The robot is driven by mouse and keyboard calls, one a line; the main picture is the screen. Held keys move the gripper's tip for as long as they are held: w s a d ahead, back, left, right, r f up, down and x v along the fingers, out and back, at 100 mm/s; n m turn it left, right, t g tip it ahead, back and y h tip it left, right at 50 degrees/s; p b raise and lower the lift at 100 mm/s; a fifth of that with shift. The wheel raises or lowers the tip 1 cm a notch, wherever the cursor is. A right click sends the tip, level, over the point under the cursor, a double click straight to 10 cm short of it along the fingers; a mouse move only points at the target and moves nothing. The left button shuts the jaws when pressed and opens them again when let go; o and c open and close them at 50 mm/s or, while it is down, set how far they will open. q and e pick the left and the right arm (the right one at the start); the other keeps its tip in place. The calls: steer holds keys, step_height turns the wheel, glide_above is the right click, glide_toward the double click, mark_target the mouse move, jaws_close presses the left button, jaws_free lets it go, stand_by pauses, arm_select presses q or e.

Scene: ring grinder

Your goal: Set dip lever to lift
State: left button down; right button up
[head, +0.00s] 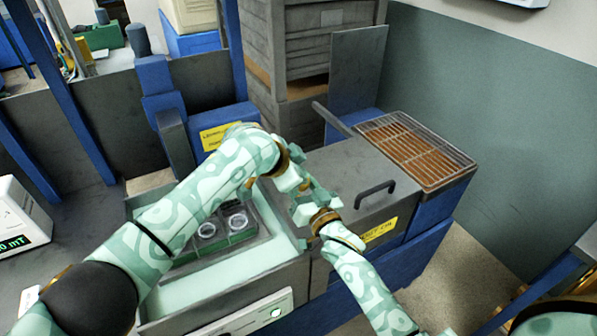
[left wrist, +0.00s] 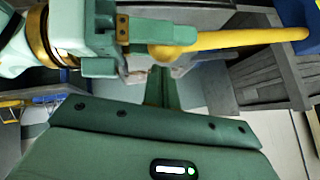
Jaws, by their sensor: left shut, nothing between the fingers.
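A blue upright (head: 155,78) with a dark grey handle (head: 138,40) on top stands behind the tank, the likeliest dip lever; its setting cannot be read. A yellow label (head: 218,136) sits beside its base. My left gripper (head: 290,180) is over the tank's right side, well to the right of the upright, shut and empty. My right gripper (head: 304,204) comes up from the lower right and overlaps it; its fingers are too small to read. In the left wrist view, a yellow rod with a rounded end (left wrist: 240,40) runs across the top; I cannot tell what it belongs to.
The open tank (head: 260,262) holds a dark rack with round cups (head: 207,231). A grey lidded box (head: 345,170) with a handle (head: 375,193) stands to its right, then a wire-topped tray (head: 412,148). Stacked grey crates (head: 305,45) stand behind. A white display (head: 18,220) is at left.

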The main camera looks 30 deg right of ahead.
arm_select(q)
steer(key=shift+f, duration=0.25)
arm_select(e)
steer(key=shift+d+r, duration=0.1)
